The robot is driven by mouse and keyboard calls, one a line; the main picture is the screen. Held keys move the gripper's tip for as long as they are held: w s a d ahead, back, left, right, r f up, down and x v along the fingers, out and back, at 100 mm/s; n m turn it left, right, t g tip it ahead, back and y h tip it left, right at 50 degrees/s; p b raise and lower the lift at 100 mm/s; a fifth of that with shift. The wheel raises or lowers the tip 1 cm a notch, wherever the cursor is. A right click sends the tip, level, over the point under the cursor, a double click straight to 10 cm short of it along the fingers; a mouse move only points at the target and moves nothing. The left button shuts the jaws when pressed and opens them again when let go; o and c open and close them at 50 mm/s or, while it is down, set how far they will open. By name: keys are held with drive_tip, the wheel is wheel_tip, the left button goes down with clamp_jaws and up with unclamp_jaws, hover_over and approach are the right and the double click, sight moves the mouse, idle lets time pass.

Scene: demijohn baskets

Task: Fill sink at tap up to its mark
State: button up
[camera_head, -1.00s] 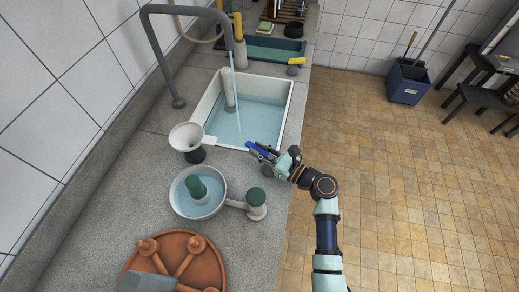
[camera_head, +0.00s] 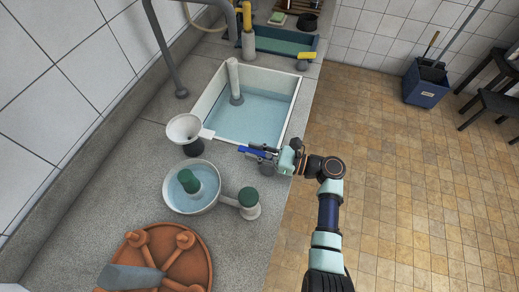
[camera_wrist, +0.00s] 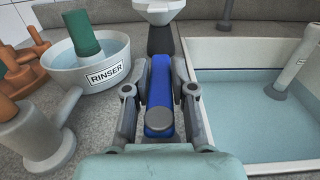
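The white sink (camera_head: 296,103) holds pale blue water (camera_head: 250,118), with a grey standpipe (camera_head: 234,78) rising from it. The grey tap pipe (camera_head: 164,50) arches up out of the head view; no stream falls into the sink. My gripper (camera_head: 252,149) is at the sink's near edge, around a blue lever (camera_head: 246,151) with a round grey cap. In the wrist view, the fingers (camera_wrist: 160,75) close along both sides of the blue lever (camera_wrist: 160,110). The sink also shows at right there (camera_wrist: 260,48).
A white funnel (camera_head: 184,126), a basin marked RINSER (camera_head: 178,203) and a green-topped post (camera_head: 249,208) stand left of my gripper. A terracotta wheel-like piece (camera_head: 190,262) lies nearer. A blue bucket (camera_head: 424,92) stands on the open tiled floor.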

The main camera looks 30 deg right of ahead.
drive_tip(key=o, duration=0.3)
drive_tip(key=v, duration=1.2)
